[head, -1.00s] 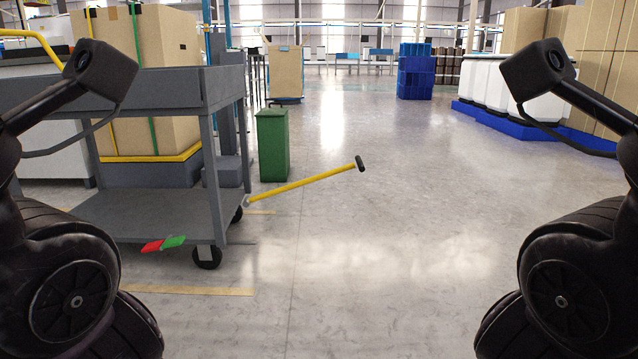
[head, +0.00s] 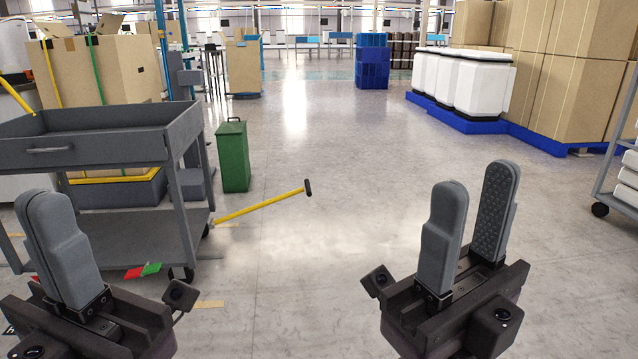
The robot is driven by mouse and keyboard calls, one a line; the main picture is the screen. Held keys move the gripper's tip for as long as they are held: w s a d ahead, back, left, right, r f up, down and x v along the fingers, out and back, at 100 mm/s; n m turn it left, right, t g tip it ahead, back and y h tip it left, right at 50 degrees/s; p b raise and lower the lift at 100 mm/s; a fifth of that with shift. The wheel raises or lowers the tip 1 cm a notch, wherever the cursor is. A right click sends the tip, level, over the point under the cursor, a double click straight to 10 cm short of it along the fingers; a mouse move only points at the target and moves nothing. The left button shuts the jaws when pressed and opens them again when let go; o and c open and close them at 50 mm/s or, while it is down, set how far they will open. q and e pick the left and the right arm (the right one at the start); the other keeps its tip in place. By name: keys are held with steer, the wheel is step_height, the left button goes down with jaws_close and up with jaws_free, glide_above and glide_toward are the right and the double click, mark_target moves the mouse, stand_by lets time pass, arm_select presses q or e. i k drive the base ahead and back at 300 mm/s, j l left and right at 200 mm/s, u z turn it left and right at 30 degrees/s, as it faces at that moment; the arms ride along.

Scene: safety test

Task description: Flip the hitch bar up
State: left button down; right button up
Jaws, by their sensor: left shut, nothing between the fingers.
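The hitch bar (head: 262,205) is a yellow rod with a black cross grip at its far end. It sticks out to the right from the low end of the grey cart (head: 125,146), tilted slightly up above the floor. My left gripper (head: 52,205) is at the lower left, in front of the cart, with its fingers together and empty. My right gripper (head: 472,205) is at the lower right, fingers apart and empty, to the right of the bar. Neither gripper touches the bar.
A green bin (head: 233,156) stands behind the bar. White containers on a blue pallet (head: 465,122) and stacked cartons (head: 560,75) are at the right. Another cart (head: 622,190) is at the right edge. The middle floor is clear.

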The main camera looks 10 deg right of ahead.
mark_target(214, 222)
steer(key=i+l+z, duration=0.1)
steer(key=i+z, duration=0.15)
steer(key=i, duration=0.3)
steer(key=i+z, duration=0.3)
steer(key=i, duration=0.25)
steer(key=i+j+z, duration=0.25)
steer(key=i, duration=0.25)
steer(key=i+j+z, duration=0.25)
steer(key=i, duration=0.3)
